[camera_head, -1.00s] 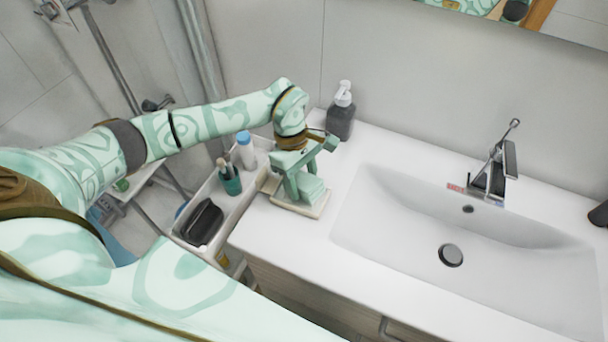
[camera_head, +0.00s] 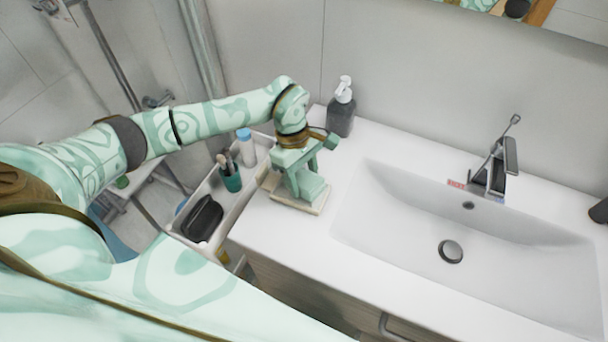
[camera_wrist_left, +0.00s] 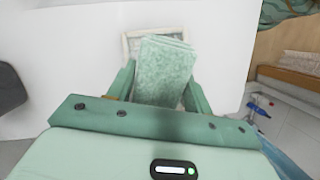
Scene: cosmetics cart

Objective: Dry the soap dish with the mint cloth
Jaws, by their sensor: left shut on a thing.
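My left gripper (camera_head: 306,188) is shut on the folded mint cloth (camera_head: 311,187), directly over the soap dish (camera_head: 297,206). The cloth also fills the space between the fingers in the left wrist view (camera_wrist_left: 163,70). The soap dish is a flat cream rectangle on the left end of the white counter. Its far rim shows past the cloth in the left wrist view (camera_wrist_left: 133,45). The cloth appears to rest on the dish, but I cannot tell exactly where they touch. My right gripper is not in view.
A dark soap dispenser (camera_head: 341,108) stands on the counter behind the gripper. A narrow cart (camera_head: 219,203) at the left holds a teal cup (camera_head: 231,178), a white bottle (camera_head: 246,148) and a black case (camera_head: 202,218). The sink basin (camera_head: 400,215) and its faucet (camera_head: 490,175) are to the right.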

